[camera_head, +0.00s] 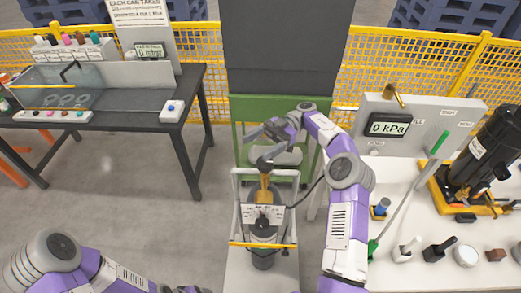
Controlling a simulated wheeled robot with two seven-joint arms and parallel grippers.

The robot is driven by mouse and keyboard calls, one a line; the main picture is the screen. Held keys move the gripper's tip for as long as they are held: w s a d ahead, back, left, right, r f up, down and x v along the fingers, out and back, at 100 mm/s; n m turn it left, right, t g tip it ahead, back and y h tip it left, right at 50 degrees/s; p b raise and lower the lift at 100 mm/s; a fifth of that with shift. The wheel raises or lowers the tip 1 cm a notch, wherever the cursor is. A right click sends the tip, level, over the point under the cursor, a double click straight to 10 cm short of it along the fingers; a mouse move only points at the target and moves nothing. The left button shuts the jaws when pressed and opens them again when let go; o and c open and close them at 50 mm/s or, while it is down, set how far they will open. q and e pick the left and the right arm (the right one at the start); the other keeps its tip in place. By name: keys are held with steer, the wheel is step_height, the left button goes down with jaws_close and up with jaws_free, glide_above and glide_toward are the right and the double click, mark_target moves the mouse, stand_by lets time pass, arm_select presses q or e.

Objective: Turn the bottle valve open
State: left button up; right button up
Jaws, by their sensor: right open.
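The bottle (264,232) is a grey cylinder standing upright in a white frame (238,205) with a yellow bar across its front. A brass valve (264,190) sits on top of the bottle, with a dark round part (265,165) above it. My right gripper (257,147) is open. It is just above the valve in the picture; whether it touches the dark part cannot be told. My left arm shows at the lower left, and its gripper is out of view.
A green cart (240,108) stands behind the bottle. A white bench at the right holds a 0 kPa display (388,128), a black pump (487,150) and small parts. A black table (140,97) is at the left. Floor between is clear.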

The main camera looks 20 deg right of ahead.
mark_target(259, 160)
steer(key=m+t+b, duration=0.1)
steer(key=t+b, duration=0.1)
steer(key=f+m+t+y+b, duration=0.1)
steer(key=t+b, duration=0.1)
steer(key=f+m+t+b, duration=0.1)
steer(key=m+t+b, duration=0.1)
steer(key=shift+s+d+f+y, duration=0.15)
steer(key=shift+s+f+y, duration=0.1)
steer(key=shift+s+y, duration=0.15)
steer(key=s+d+f+m+t+h+b, duration=0.2)
steer(key=d+f+m+t+h+b, duration=0.45)
steer(key=t, duration=0.45)
steer(key=shift+m+y, duration=0.75)
steer(key=x, duration=0.2)
steer(key=b+x, duration=0.1)
steer(key=x, duration=0.2)
steer(key=f+b+x, duration=0.1)
steer(key=x, duration=0.2)
steer(key=shift+s+a, duration=0.15)
steer(key=shift+c, duration=0.2)
